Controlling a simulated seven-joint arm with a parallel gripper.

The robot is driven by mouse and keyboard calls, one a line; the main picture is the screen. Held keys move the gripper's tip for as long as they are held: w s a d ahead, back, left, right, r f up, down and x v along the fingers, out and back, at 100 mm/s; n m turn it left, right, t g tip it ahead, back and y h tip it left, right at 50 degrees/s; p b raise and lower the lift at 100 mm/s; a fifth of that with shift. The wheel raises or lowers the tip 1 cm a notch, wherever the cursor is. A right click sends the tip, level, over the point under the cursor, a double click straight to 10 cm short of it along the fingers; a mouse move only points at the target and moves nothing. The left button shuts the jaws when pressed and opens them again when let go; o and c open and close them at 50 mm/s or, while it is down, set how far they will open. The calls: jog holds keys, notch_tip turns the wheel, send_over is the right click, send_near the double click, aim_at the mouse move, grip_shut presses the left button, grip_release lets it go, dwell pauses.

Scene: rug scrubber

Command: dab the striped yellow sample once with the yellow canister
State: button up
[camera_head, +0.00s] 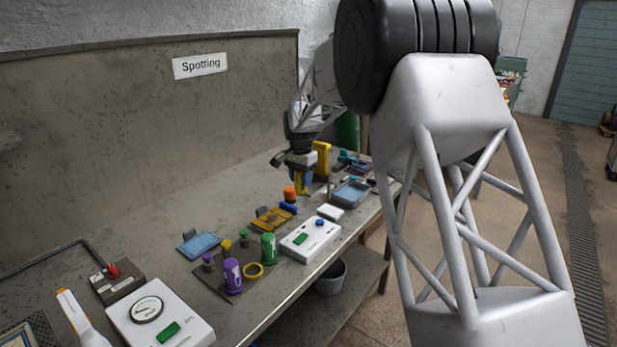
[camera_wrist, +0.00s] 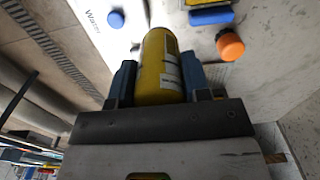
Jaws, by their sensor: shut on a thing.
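My gripper (camera_head: 301,172) is shut on the yellow canister (camera_head: 301,187) and holds it over the far part of the bench. In the wrist view the canister (camera_wrist: 157,62), with a white label, sits between my two blue fingers (camera_wrist: 157,82). The striped yellow sample (camera_head: 270,221) lies flat on the bench, nearer the camera and left of my gripper, apart from the canister. A blue piece (camera_head: 289,208) is at its edge. In the wrist view, part of a yellow surface (camera_wrist: 208,4) shows at the top edge, likely the sample.
An orange-topped container (camera_head: 290,193) stands between the sample and my gripper. A white box (camera_head: 311,240) with a blue knob is nearby. A blue sample (camera_head: 199,245) lies left. A blue-grey tray (camera_head: 350,193) is right.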

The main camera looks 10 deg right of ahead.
jog(key=w+a+f+m, duration=0.2)
jog(key=a+f+m, duration=0.2)
jog(key=a+m, duration=0.6)
jog(key=shift+w, duration=0.3)
dwell(0.4)
jog(key=shift+f, duration=2.9)
jog(key=shift+f, duration=0.65)
notch_tip(320, 180, up, 7)
dwell(1.3)
dwell(0.5)
